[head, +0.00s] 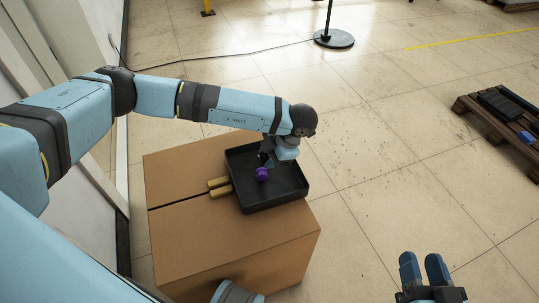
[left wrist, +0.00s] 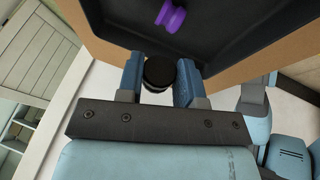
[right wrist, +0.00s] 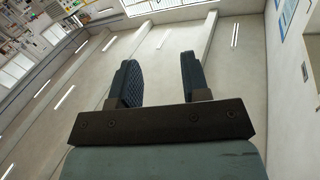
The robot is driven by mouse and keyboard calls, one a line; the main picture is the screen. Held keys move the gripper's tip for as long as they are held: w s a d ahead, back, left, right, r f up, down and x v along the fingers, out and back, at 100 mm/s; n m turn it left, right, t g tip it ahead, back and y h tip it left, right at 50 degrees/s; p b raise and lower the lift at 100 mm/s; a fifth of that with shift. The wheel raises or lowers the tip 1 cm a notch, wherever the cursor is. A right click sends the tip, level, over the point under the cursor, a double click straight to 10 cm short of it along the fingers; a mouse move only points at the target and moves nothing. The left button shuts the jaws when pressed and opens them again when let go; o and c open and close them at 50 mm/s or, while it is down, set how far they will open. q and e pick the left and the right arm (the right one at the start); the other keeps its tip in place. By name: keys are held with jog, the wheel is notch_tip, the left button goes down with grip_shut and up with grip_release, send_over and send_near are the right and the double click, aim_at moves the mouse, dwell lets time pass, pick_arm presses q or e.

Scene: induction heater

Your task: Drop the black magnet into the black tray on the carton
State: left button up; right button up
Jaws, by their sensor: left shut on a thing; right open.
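The black magnet (left wrist: 159,72) is a short dark cylinder between the two blue fingers of my left gripper (left wrist: 160,82), which is shut on it. The black tray (head: 248,153) lies on top of the carton (head: 180,240). In the head view my left gripper (head: 268,160) is over the tray, and the magnet is not clearly seen there. The tray also shows in the left wrist view (left wrist: 235,25), just beyond the fingertips. My right gripper (head: 424,270) is open and empty, low at the right, away from the carton; its spread fingers show in the right wrist view (right wrist: 158,82).
A purple spool-shaped object (head: 262,174) lies in the tray, close to my left gripper. Two tan sticks (head: 219,186) lie on the carton at the tray's left side. A wooden pallet (head: 490,118) with dark items stands at the right. The floor between is clear.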

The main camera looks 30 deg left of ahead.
pick_arm(q)
jog(key=o, duration=1)
jog(key=shift+c, duration=0.2)
jog(key=shift+r, duration=0.1)
jog(key=shift+d+r, duration=0.15)
jog(key=shift+r, duration=0.1)
jog(key=p+v, duration=0.3)
jog(key=v, duration=1)
pick_arm(e)
notch_tip(320, 180, down, 6)
jog(key=s+d+g+h, duration=0.1)
jog(key=d+g+h, duration=0.1)
jog(key=shift+s+d+r+g, duration=0.15)
jog(key=shift+g, duration=0.25)
pick_arm(q)
jog(key=shift+w, duration=0.15)
pick_arm(e)
jog(key=shift+r, duration=0.25)
